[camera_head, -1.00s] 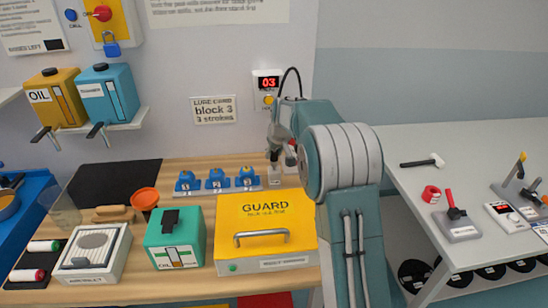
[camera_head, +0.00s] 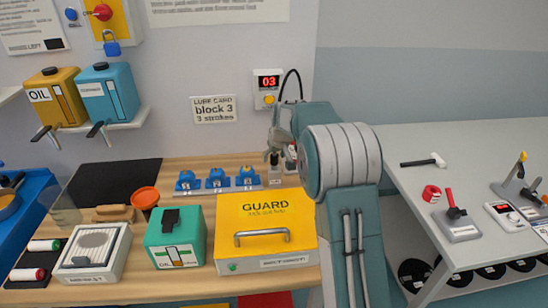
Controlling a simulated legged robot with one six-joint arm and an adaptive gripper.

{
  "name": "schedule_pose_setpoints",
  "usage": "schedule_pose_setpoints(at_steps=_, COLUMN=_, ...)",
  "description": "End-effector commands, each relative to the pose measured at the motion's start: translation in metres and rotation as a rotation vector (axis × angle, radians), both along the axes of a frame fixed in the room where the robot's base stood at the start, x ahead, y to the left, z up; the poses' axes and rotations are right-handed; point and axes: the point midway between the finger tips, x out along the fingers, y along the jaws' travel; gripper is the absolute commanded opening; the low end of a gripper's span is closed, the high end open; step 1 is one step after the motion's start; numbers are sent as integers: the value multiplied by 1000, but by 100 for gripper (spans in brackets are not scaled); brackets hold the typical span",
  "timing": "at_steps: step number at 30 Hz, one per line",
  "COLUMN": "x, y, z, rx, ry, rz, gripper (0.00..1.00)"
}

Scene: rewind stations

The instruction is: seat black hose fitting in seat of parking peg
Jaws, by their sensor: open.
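My gripper (camera_head: 279,146) is at the back of the wooden bench, left of my arm's large grey joint. It is open, but its fingertips are small and hard to separate from what lies below. A small pale post (camera_head: 275,177), which looks like the parking peg, stands just below it. A small dark piece (camera_head: 274,158) shows at the post's top, probably the black hose fitting. I cannot tell whether it is fully down in the seat or touching a finger. A black hose (camera_head: 291,73) arches beside the wall counter and passes behind my arm.
The yellow guard box (camera_head: 265,220) stands in front of the post. Several blue blocks (camera_head: 217,179) stand left of it. The red-digit counter (camera_head: 268,84) is on the wall above. A green box (camera_head: 176,237) and an orange bowl (camera_head: 145,197) are further left.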

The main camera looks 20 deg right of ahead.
Motion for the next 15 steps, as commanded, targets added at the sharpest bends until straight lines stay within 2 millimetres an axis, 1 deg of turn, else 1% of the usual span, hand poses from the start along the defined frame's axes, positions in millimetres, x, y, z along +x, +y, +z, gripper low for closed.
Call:
schedule_pose_setpoints(at_steps=12, x=-31, y=-3, z=76, rx=0, ry=-4, rz=0, gripper=71)
schedule_pose_setpoints(at_steps=15, x=-37, y=-4, z=91, rx=-1, ry=-3, rz=0, gripper=71)
